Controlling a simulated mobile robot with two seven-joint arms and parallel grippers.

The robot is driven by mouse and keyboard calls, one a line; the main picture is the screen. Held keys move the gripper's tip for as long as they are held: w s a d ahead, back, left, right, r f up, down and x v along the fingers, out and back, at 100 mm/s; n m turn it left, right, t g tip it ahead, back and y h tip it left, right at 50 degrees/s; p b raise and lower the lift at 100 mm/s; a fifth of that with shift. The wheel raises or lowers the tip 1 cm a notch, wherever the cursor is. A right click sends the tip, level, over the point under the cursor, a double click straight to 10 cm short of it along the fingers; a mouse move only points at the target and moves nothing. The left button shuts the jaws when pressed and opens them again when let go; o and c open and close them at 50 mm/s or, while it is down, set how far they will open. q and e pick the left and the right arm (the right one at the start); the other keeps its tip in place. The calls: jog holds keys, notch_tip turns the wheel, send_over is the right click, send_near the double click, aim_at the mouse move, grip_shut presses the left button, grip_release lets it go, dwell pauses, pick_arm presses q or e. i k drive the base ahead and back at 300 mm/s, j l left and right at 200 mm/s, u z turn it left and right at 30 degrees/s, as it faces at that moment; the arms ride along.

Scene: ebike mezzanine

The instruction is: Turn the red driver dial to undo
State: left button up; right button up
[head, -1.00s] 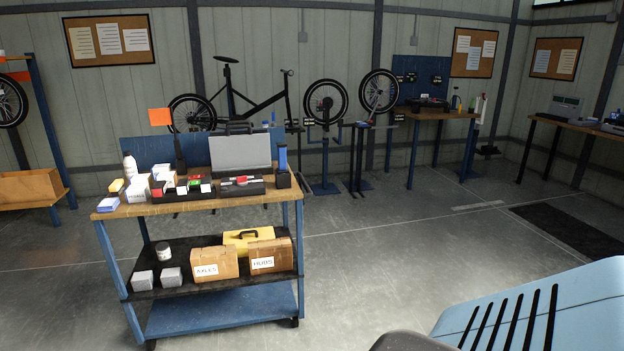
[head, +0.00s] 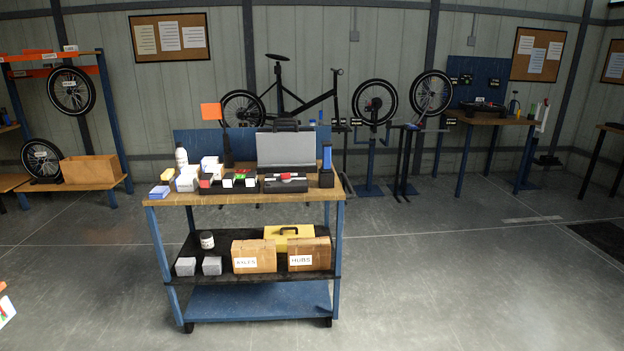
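An open black case (head: 285,186) with a grey lid (head: 284,150) stands on the wooden top of a blue cart (head: 245,304). A small red part (head: 287,176) shows in the case. It is too small to tell whether this is the red driver dial, or how a dial is set. Neither of my grippers is in view.
Cardboard boxes (head: 254,256), a yellow case (head: 289,231) and small grey boxes fill the cart's middle shelf. The floor (head: 430,290) in front and to the right is clear. A workbench (head: 490,117) and wheels stand along the back wall. Shelving with wheels (head: 72,90) stands left.

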aim_at(285, 177)
jog(key=i+j+z, duration=0.15)
jog(key=i+j, duration=2)
jog(key=j, duration=0.05)
